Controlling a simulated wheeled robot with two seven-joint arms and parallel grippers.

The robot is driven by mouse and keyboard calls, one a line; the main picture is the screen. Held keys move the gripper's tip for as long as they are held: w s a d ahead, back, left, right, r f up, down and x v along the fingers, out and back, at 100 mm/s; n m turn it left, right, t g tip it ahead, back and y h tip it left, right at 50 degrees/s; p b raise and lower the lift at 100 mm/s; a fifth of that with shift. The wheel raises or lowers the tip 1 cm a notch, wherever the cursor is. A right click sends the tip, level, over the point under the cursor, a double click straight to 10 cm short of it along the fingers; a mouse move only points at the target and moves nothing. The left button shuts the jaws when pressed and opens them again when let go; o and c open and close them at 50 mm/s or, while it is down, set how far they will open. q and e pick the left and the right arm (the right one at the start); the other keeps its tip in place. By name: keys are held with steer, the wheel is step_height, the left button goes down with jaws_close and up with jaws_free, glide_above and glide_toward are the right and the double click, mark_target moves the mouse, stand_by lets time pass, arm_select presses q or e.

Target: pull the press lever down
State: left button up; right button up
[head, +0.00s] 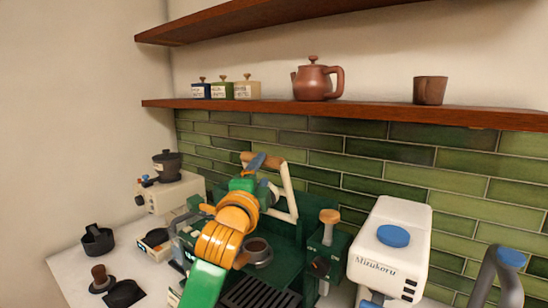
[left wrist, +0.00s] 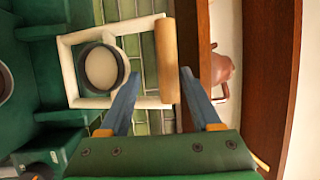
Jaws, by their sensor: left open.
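The press lever is a cream frame (head: 289,190) with a wooden handle (head: 280,158), raised at the top of the green espresso machine (head: 312,252). In the left wrist view the wooden handle (left wrist: 166,55) appears between the finger tips, closer to the right finger, with the cream frame (left wrist: 70,65) to its left. My left gripper (head: 262,162) is open at the handle, its blue fingers spread. It also shows in the left wrist view (left wrist: 159,73). I cannot tell whether a finger touches the handle. My right gripper is not in view.
A wooden shelf (head: 380,112) with a teapot (head: 315,82) and a cup (head: 430,90) runs above the machine. A white dispenser (head: 388,245) stands to the right and a grinder (head: 170,185) to the left. A green tiled wall (head: 400,155) is behind.

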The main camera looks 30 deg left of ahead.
arm_select(q)
steer(key=shift+r+p+x, duration=0.15)
steer(key=shift+p+x, duration=0.55)
steer(key=shift+x, duration=0.5)
steer(key=shift+r+p+x, duration=0.15)
steer(key=shift+p+x, duration=0.55)
steer(key=shift+x, duration=0.5)
steer(key=shift+s+a+r, duration=0.15)
steer(key=shift+s+a, duration=0.05)
steer(key=shift+s, duration=0.25)
steer(key=c, duration=0.6)
jaws_close()
arm_select(e)
steer(key=r, duration=0.1)
steer(key=s+r, duration=0.1)
steer(key=r, duration=0.1)
steer(key=shift+s+r, duration=0.25)
steer(key=shift+r, duration=0.1)
